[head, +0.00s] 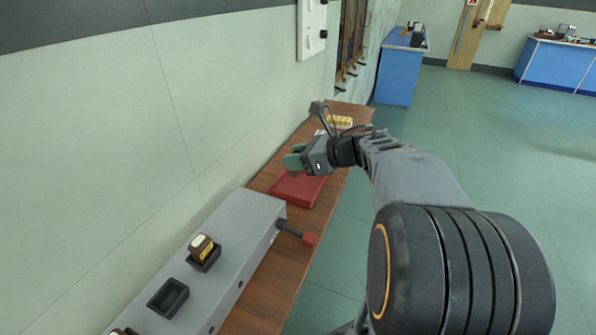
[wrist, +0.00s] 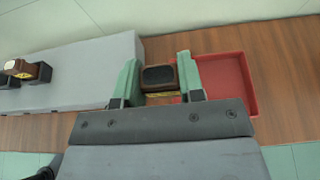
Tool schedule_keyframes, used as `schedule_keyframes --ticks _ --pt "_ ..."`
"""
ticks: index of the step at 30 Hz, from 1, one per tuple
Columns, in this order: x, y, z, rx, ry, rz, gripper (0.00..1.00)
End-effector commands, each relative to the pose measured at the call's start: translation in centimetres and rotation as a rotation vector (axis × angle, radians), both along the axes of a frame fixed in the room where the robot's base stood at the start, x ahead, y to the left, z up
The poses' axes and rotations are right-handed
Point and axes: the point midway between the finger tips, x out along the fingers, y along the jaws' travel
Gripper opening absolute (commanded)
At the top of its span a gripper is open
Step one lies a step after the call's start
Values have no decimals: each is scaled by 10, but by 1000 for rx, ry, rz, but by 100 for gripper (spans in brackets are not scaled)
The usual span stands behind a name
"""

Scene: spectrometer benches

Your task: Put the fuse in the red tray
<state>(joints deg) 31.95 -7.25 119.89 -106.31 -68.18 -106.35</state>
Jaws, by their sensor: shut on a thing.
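My gripper (head: 294,160) is shut on a fuse (wrist: 159,77), a dark brown block with a yellow band, between its green fingers in the wrist view. The fuse is hidden by the gripper in the head view. The red tray (wrist: 229,84) lies on the wooden bench, mostly right of the fuse in the wrist view; its left edge is partly hidden by the fuse and fingers. In the head view the red tray (head: 298,190) lies just below my gripper. I cannot tell the height of the fuse over it.
A grey box (head: 237,226) with dark sockets stands beside the tray. One socket holds a similar brown and yellow block (head: 202,247). A red-tipped lever (head: 309,238) sticks out toward the bench edge. Yellow items (head: 341,121) lie beyond the tray.

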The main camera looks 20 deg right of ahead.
Motion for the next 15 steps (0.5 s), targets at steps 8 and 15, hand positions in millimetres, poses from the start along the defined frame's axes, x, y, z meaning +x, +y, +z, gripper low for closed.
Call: schedule_keyframes --ticks 8,15 --pt "46 -28 -43 3 3 -3 12" --pt "61 -37 -63 0 0 -4 12"
